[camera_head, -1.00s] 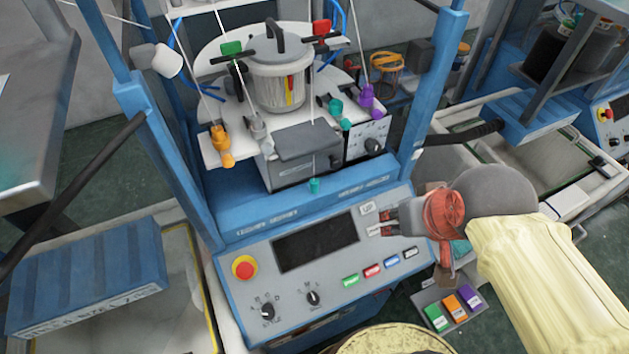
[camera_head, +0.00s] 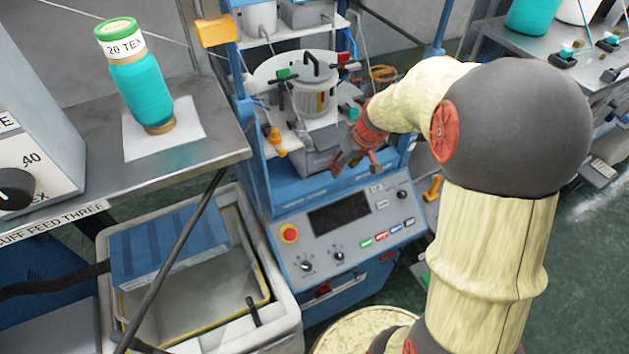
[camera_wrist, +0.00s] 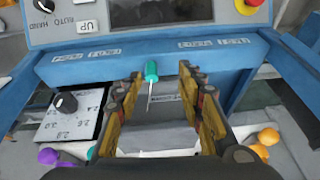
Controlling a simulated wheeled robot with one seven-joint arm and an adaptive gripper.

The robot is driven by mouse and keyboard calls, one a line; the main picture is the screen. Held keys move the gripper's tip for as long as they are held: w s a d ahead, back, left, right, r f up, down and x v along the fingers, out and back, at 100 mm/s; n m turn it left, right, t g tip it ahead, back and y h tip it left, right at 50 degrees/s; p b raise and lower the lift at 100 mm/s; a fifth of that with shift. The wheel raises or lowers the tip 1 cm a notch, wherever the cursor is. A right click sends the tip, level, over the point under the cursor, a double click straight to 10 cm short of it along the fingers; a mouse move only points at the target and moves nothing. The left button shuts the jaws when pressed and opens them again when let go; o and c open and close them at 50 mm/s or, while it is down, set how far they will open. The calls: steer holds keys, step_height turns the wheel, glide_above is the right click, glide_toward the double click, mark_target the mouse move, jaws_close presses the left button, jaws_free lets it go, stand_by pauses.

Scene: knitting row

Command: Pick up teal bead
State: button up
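The teal bead (camera_wrist: 151,70) is a small teal knob with a thin pale pin. In the wrist view it shows at the blue ledge of the knitting machine, between the tips of my open fingers and nearer the left one. I cannot tell how far beyond the tips it lies. My gripper (camera_wrist: 160,80) is open and empty. In the head view my gripper (camera_head: 354,164) hangs over the machine's front, and this bead cannot be made out there. A second teal piece (camera_wrist: 91,153) shows at lower left in the wrist view.
The control panel (camera_head: 340,215) with a red button (camera_head: 289,233) lies below my gripper. Purple pieces (camera_wrist: 48,156) and orange pieces (camera_wrist: 269,136) flank the grey box (camera_wrist: 160,138). A teal yarn cone (camera_head: 140,90) stands on the left table.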

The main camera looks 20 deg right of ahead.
steer(key=shift+n, duration=0.6)
steer(key=w+f, duration=0.1)
steer(key=f, duration=0.1)
steer(key=w+d+f, duration=0.1)
steer(key=w+f, duration=0.2)
steer(key=f, duration=0.1)
steer(key=shift+w+d+f+p, duration=0.15)
steer(key=shift+f+p, duration=0.25)
steer(key=c, duration=0.3)
steer(key=c, duration=0.4)
steer(key=shift+c, duration=0.7)
steer(key=shift+r, duration=0.1)
